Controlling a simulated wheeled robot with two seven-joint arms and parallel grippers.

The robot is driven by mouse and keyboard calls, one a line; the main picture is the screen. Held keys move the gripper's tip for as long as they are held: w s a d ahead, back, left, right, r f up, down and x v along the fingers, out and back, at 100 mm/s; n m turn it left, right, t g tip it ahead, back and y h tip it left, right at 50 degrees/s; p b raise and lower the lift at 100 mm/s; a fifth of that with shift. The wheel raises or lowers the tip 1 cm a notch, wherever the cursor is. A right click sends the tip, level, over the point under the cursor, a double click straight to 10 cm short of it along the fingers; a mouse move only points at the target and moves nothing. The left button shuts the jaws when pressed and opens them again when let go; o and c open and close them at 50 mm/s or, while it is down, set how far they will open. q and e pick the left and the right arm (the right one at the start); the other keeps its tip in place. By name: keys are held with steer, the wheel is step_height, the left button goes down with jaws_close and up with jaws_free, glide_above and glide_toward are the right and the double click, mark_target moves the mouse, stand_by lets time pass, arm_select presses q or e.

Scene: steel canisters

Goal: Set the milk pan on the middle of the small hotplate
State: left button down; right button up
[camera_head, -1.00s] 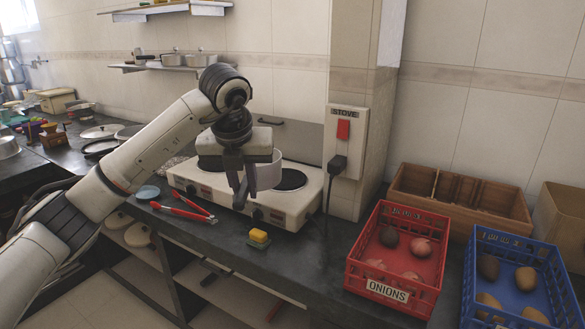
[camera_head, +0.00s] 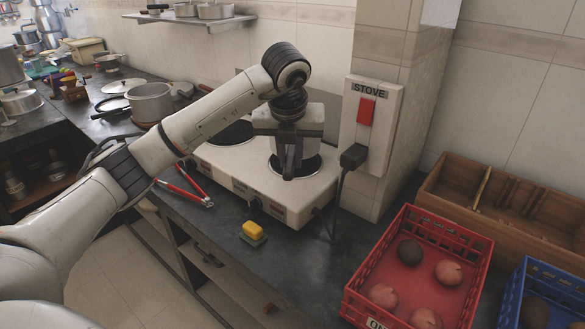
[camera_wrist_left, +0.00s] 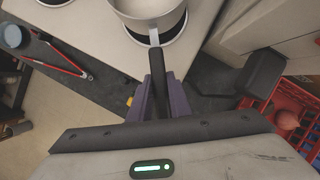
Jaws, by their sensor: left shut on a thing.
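The milk pan (camera_wrist_left: 150,12) is light-coloured with a long black handle (camera_wrist_left: 156,72). In the left wrist view my left gripper (camera_wrist_left: 158,95) is shut on that handle. In the head view my left gripper (camera_head: 289,172) is over the right plate of the white stove, and it and the wrist mostly hide the pan. The dark right plate (camera_head: 312,166) shows around the gripper. In the wrist view a dark plate edge (camera_wrist_left: 160,39) shows under the pan's near side; I cannot tell whether the pan touches it. The other plate (camera_head: 232,133) is partly behind my arm.
The stove (camera_head: 262,192) stands by the wall with a stove switch (camera_head: 367,112). Red-handled tongs (camera_head: 186,187) and a yellow sponge (camera_head: 253,229) lie in front. A large pot (camera_head: 150,102) stands at left. A red crate (camera_head: 391,235) is at right.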

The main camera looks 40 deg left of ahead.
arm_select(q)
steer(key=shift+w+f, duration=0.1)
steer(key=shift+f, duration=1.85)
steer(key=c, duration=1.6)
jaws_free()
steer(key=shift+f, duration=0.1)
steer(key=shift+c, duration=0.2)
steer(key=v, duration=1.2)
steer(key=shift+d, duration=0.1)
